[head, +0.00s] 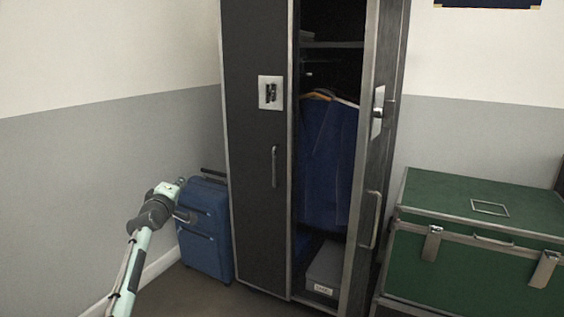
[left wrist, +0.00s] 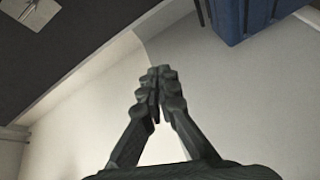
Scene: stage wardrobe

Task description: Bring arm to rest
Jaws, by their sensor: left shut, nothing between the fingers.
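My left arm (head: 140,240) reaches up from the lower left of the head view. Its hand end (head: 166,192) is in front of the blue suitcase and left of the wardrobe. In the left wrist view my left gripper (left wrist: 156,85) is shut, its fingertips together with nothing between them. The fingers touch nothing that I can see. My right arm and gripper are in neither view.
A dark wardrobe trunk (head: 250,140) stands with its right door (head: 378,160) open; blue garments (head: 325,160) hang above a grey box (head: 326,268). The blue suitcase (head: 206,235) stands by the left wall, a green chest (head: 450,195) at right.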

